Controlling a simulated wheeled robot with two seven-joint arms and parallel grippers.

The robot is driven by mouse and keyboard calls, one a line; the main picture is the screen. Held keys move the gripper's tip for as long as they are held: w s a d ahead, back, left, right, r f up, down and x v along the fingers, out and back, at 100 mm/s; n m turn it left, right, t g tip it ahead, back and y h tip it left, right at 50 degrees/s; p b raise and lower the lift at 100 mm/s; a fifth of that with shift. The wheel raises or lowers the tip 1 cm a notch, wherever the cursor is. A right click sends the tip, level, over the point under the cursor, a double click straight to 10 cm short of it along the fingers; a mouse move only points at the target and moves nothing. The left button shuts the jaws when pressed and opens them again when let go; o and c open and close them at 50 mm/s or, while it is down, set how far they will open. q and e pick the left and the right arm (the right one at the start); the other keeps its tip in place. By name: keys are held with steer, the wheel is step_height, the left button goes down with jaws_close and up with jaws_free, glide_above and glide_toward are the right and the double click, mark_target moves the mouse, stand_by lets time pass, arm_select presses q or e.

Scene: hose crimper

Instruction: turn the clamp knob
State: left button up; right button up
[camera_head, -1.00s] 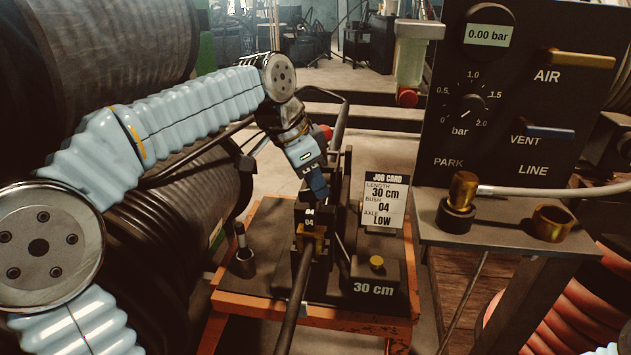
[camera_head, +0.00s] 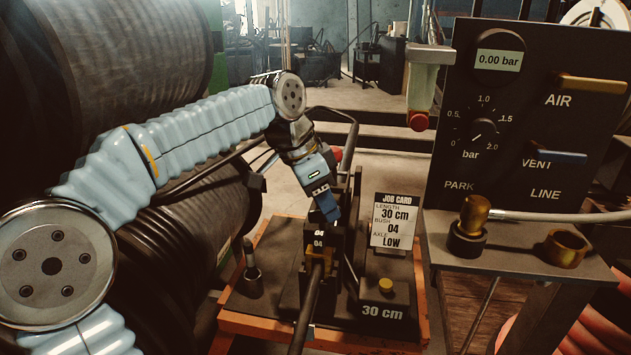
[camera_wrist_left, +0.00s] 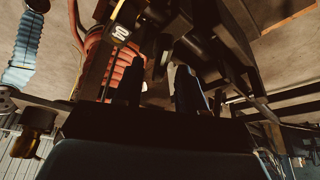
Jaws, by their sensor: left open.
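The hose crimper (camera_head: 318,245) stands on the dark bench plate, with a block marked 04 at its middle. A dark hose (camera_head: 308,305) runs from its brass front part toward me. My left gripper (camera_head: 328,208) points down just behind and above the marked block. In the wrist view the left gripper (camera_wrist_left: 158,85) has its two dark fingers apart, with nothing clearly held between them. A red knob-like part (camera_head: 336,153) shows partly behind the gripper. A small brass knob (camera_head: 386,285) sits on the 30 cm block. I cannot tell which one is the clamp knob. My right gripper is out of view.
A job card (camera_head: 394,222) stands right of the crimper. The pressure panel (camera_head: 530,120) reads 0.00 bar; brass fittings stand on its shelf (camera_head: 510,255). An upright pin (camera_head: 250,270) stands at the left. Large hose reels (camera_head: 110,80) crowd the left side.

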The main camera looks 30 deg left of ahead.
arm_select(q)
steer(key=v, duration=1.3)
steer(key=shift+r, duration=0.1)
